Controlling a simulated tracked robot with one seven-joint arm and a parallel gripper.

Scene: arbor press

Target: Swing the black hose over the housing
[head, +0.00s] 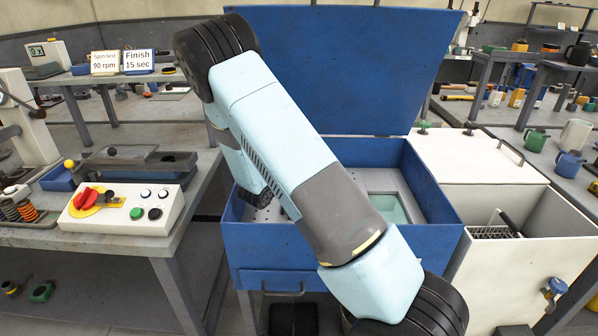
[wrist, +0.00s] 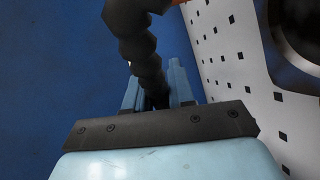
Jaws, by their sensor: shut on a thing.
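In the wrist view a black segmented hose (wrist: 137,40) runs down from the top edge into my gripper (wrist: 158,92). The light blue fingers are shut on the hose, one on each side of it. An orange part shows at the top edge by the hose. A white plate with square holes (wrist: 232,60) lies to the right, with part of a dark round opening at its upper right corner. In the head view my arm covers the middle of the blue cabinet (head: 262,236), and my gripper and the hose are hidden. I cannot make out the housing for certain.
The blue cabinet's lid (head: 345,70) stands open at the back. A white bin (head: 545,225) with a basket adjoins it on the right. A bench with a control box (head: 122,208) stands on the left. In the wrist view a blue wall (wrist: 50,80) is on the left.

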